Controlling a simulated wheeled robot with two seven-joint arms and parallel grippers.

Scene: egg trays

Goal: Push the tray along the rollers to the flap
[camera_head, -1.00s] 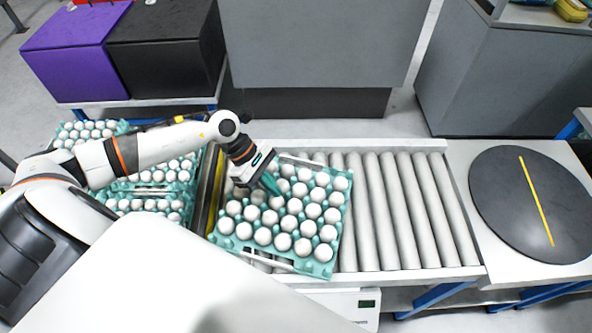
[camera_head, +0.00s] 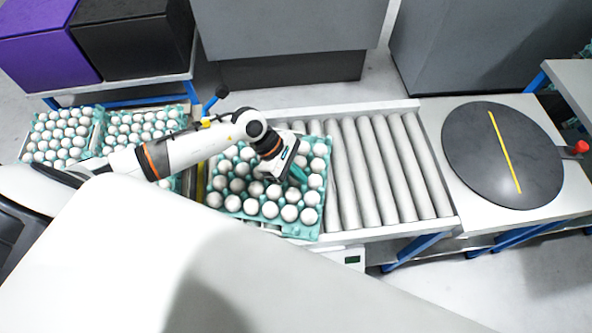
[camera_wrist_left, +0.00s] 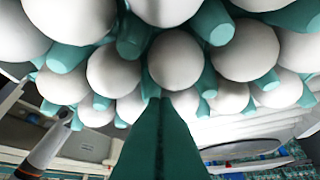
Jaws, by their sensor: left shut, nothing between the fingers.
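The teal tray (camera_head: 312,222) full of white eggs lies at the left end of the grey rollers (camera_head: 385,170). My left gripper (camera_head: 297,173) is shut and empty, low over the right half of the tray, its teal fingers pointing down to the right among the eggs. Whether it touches the tray cannot be told. In the left wrist view the shut fingers (camera_wrist_left: 160,135) show close in front of the tray's eggs (camera_wrist_left: 175,60). My left forearm hides part of the tray's left side. I cannot make out a flap. My right gripper is out of view.
The rollers right of the tray are bare up to a black round disc (camera_head: 470,150) with a yellow line. A red knob (camera_head: 581,147) is at its right. More egg trays (camera_head: 97,127) stand left. Purple (camera_head: 45,45) and black (camera_head: 130,40) boxes sit behind.

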